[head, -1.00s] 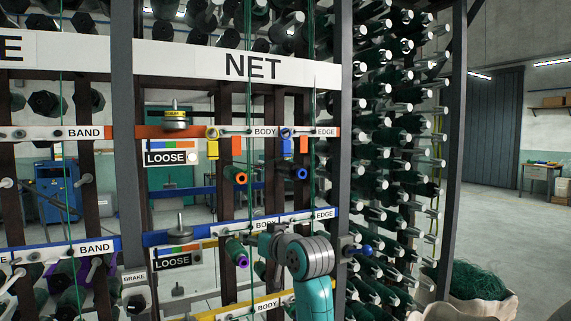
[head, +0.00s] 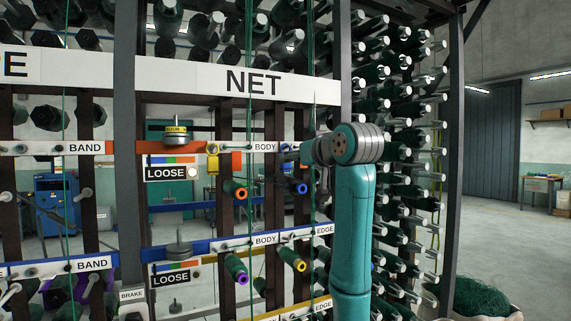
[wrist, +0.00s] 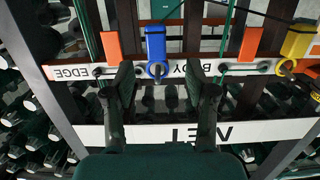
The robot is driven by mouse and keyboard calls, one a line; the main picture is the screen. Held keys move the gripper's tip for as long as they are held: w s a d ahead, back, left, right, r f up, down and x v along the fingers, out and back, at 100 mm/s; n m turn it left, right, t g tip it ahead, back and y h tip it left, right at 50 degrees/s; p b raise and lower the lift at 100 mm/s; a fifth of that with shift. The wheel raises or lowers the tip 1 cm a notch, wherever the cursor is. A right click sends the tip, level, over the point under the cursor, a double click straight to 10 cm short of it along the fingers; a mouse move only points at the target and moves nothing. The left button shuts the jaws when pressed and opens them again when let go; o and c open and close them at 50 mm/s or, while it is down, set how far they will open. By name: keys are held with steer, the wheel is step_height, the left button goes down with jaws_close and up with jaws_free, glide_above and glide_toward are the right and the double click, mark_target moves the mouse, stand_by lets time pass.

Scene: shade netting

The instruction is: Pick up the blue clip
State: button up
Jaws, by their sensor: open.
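The blue clip (wrist: 156,50) shows in the wrist view, which is upside down. It hangs on the white label strip between the words EDGE and BODY, with its ring at the strip. My gripper (wrist: 160,82) is open and empty, its two dark fingers on either side of the clip's line and short of it in the picture. I cannot tell the depth gap. In the head view my arm's end stands in front of the upper orange rail and hides the clip and most of the gripper.
A yellow clip (head: 212,157) hangs further left on the same rail; it also shows in the wrist view (wrist: 298,40). Orange tags (wrist: 110,45) (wrist: 251,44) flank the blue clip. Green strands run vertically nearby. A blue-ended bobbin (head: 300,187) sits below. Dense bobbins fill the right side.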

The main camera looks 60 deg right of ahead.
steer(key=shift+d+x, duration=0.25)
steer(key=shift+x, duration=3.5)
steer(key=shift+s+r, duration=0.1)
steer(key=shift+r, duration=0.05)
steer(key=c, duration=1.1)
